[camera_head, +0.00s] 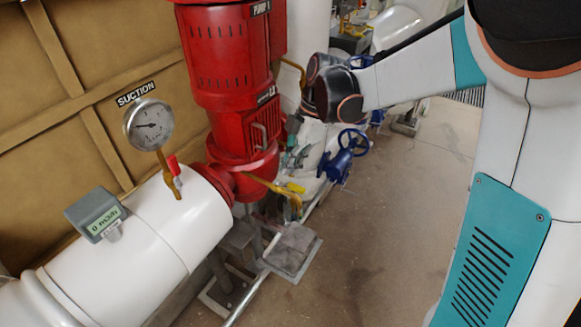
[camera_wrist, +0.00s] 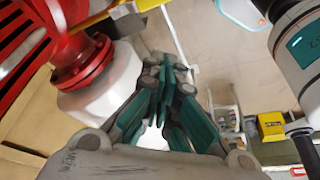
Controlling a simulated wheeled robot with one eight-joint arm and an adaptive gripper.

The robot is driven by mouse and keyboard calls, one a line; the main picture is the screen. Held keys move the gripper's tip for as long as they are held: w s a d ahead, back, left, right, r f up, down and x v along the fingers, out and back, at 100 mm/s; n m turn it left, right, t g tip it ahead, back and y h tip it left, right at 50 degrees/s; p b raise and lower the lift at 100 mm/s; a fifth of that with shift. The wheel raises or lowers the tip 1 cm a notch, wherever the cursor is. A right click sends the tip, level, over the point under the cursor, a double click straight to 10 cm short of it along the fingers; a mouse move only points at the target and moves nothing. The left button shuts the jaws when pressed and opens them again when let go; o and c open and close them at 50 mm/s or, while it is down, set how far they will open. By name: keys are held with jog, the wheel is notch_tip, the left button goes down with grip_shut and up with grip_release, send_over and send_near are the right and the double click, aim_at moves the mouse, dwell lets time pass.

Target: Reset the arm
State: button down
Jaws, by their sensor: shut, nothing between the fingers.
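My gripper (camera_wrist: 167,68) shows in the wrist view with its grey and green fingers drawn together and nothing between them. In the head view my white and teal arm reaches in from the right, and its dark wrist joints lie just right of the red pump (camera_head: 228,60). The gripper is small and hard to make out there, low beside the pump. The red pump also fills the upper left of the wrist view (camera_wrist: 82,62). Fingers and pump appear apart in the wrist view.
A white suction pipe (camera_head: 150,235) carries a round gauge (camera_head: 149,124), a red-handled valve (camera_head: 173,168) and a digital meter (camera_head: 97,215) at left. The floor (camera_head: 385,230) between pump and arm is clear.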

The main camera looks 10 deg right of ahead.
dwell(0.3)
jog(key=s+d+r+m+t+h+b, duration=0.1)
jog(key=s+d+m+t, duration=0.3)
jog(key=s+m, duration=0.5)
jog(key=s+d+r+m+t+h+b, duration=0.1)
jog(key=s+d+r+m+t, duration=0.3)
jog(key=s+m, duration=0.6)
jog(key=shift+d+r+m+h, duration=0.25)
jog(key=shift+m+h, duration=0.45)
jog(key=shift+h, duration=0.2)
